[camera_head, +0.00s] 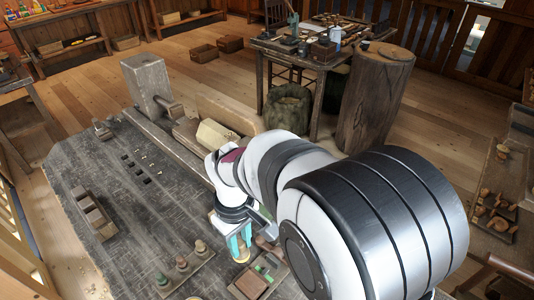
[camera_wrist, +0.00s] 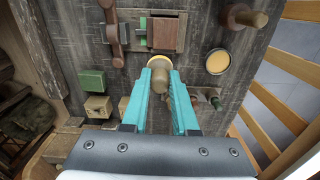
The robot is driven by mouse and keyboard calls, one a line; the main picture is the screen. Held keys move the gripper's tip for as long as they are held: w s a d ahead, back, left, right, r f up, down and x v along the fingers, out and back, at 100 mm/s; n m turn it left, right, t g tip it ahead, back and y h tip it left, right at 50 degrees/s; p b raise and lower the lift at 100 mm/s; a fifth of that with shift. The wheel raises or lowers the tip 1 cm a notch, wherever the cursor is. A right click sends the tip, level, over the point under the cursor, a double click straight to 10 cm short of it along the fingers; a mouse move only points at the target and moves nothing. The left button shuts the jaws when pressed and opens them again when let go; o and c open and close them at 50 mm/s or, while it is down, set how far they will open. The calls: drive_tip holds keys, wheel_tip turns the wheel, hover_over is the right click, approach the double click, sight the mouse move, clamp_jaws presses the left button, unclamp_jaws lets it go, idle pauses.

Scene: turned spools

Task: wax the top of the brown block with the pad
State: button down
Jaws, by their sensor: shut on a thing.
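My gripper (camera_wrist: 160,78) has two teal fingers shut on a wooden-handled pad (camera_wrist: 168,60). The pad's handle sits between the fingers and its pale round face shows beyond them. In the head view, the gripper (camera_head: 240,242) is low over the near part of the workbench. The brown block (camera_wrist: 165,34) lies just beyond the pad in the wrist view, with a green piece at its left. It also shows in the head view (camera_head: 250,285), beside the gripper. I cannot tell whether the pad touches anything. A round tin with a yellow filling (camera_wrist: 218,62) is right of the pad.
A green block (camera_wrist: 93,80) and pale wooden blocks (camera_wrist: 98,106) lie left of the gripper in the wrist view. Knobbed pegs (camera_head: 181,264) stand on a strip left of the gripper in the head view. The bench middle is mostly clear.

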drive_tip(key=shift+s+a+f+n, duration=0.35)
drive_tip(key=shift+a+f, duration=0.15)
drive_tip(key=shift+f, duration=0.15)
drive_tip(key=shift+d+f, duration=0.1)
drive_tip(key=shift+f, duration=3.45)
drive_tip(key=shift+s+d+r, duration=0.45)
drive_tip(key=shift+s+d, duration=0.1)
drive_tip(key=shift+s, duration=0.05)
drive_tip(key=shift+s+d, duration=1.8)
drive_tip(key=shift+s, duration=0.05)
drive_tip(key=shift+w+a, duration=2.45)
drive_tip(key=shift+w, duration=0.1)
drive_tip(key=shift+s+d, duration=2.5)
drive_tip(key=shift+s, duration=0.05)
drive_tip(key=shift+w+a, duration=2.5)
drive_tip(key=shift+f, duration=0.35)
drive_tip(key=shift+r, duration=3.6)
